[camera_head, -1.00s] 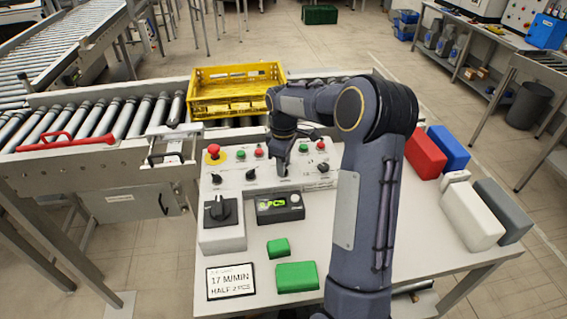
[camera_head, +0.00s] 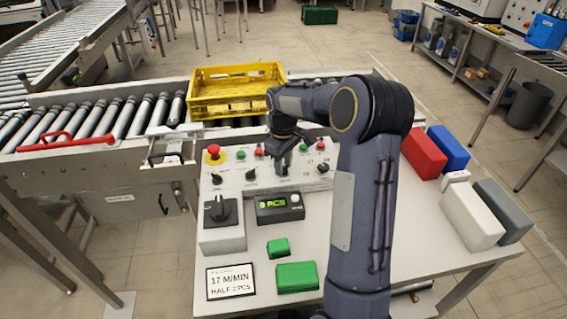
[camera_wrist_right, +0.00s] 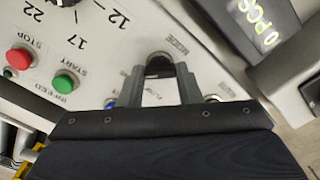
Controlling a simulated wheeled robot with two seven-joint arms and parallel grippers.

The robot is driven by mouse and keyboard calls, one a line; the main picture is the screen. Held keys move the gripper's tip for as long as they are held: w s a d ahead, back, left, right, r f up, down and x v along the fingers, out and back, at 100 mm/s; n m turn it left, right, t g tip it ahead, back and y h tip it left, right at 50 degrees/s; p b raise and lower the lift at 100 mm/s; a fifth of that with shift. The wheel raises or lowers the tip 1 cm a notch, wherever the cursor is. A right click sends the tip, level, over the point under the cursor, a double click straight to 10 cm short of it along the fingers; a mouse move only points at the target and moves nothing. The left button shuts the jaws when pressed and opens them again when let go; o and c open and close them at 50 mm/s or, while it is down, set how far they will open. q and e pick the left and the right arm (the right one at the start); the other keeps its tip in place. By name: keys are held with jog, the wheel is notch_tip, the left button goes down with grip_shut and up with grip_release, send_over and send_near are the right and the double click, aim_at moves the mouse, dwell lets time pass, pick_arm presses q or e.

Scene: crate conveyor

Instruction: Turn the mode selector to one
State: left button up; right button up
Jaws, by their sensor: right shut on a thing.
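The mode selector (camera_wrist_right: 160,66) is a dark knob on the light control panel (camera_head: 228,172), beside a "MODE" label in the right wrist view. My right gripper (camera_wrist_right: 160,80) is shut on it, one finger on each side. My left gripper is out of view.
Other black knobs (camera_head: 251,174) and red and green buttons (camera_head: 241,155) sit close by, with a red emergency stop (camera_head: 213,153) at left. A grey box with a black rotary switch (camera_head: 220,210) stands in front. A yellow crate (camera_head: 236,108) is on the conveyor behind.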

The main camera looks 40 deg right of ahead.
aim_at(284, 167)
jog(key=o, duration=1)
notch_tip(284, 167, up, 8)
jog(key=shift+f+b, duration=0.1)
jog(key=shift+b, duration=0.2)
jog(key=shift+s, duration=0.1)
